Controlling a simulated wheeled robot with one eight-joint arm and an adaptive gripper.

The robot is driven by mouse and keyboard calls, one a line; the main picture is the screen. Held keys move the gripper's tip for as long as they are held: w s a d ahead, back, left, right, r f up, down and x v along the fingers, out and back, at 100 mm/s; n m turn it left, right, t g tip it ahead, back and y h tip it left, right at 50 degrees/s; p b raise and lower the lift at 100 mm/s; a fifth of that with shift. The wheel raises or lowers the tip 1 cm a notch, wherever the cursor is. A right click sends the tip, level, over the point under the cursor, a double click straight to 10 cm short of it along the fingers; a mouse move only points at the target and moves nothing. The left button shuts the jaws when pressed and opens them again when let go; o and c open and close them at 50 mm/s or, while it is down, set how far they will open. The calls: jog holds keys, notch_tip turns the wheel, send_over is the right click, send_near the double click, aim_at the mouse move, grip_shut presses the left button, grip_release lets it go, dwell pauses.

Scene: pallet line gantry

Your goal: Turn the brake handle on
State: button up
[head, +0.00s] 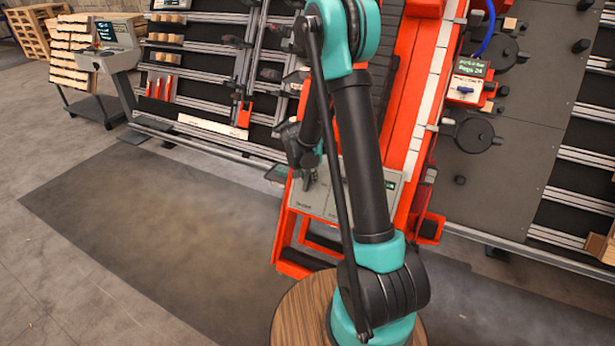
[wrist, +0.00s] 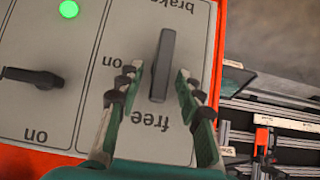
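The brake handle (wrist: 163,65) is a dark grey bar on a grey panel (wrist: 195,40). The bar stands nearly upright in the wrist view, its lower end pointing at the upside-down word "free". The word "brake" is above it and "on" is to its left. My gripper (wrist: 159,76) is open, with one finger on each side of the bar's lower part and gaps showing on both sides. In the head view my gripper (head: 308,172) is over the panel (head: 384,192), partly behind my arm. The handle cannot be made out there.
A second, black handle (wrist: 32,77) lies sideways left of the brake handle, with a green lamp (wrist: 69,9) above it. The orange machine frame (head: 405,90) surrounds the panel. A console (head: 115,45) stands at the far left. The floor at left is clear.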

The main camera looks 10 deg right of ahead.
jog(key=shift+c, duration=0.5)
grip_shut()
jog(key=shift+w+a+n+g+h, duration=0.15)
jog(key=shift+a+n+g+h, duration=0.15)
jog(key=shift+n+h, duration=0.25)
jog(key=shift+w+a+n+g+h, duration=0.1)
jog(key=shift+a+n+g+h, duration=0.05)
jog(key=shift+n+g+h, duration=0.4)
jog(key=shift+w+a+f+n+h, duration=0.1)
jog(key=shift+a+n+h, duration=0.05)
jog(key=shift+n+h, duration=0.3)
jog(key=shift+a+f+n+h, duration=0.1)
jog(key=shift+n+h, duration=0.15)
jog(key=shift+n, duration=0.3)
jog(key=n+h, duration=0.3)
jog(key=n, duration=0.1)
jog(key=shift+a+f+g+h, duration=0.3)
jog(key=shift+a+f+g, duration=0.05)
jog(key=shift+a+f, duration=0.05)
jog(key=n+h, duration=0.2)
jog(key=n, duration=0.1)
jog(key=f+n+t+h, duration=0.1)
jog(key=shift+a+n+h, duration=0.3)
jog(key=shift+n, duration=0.1)
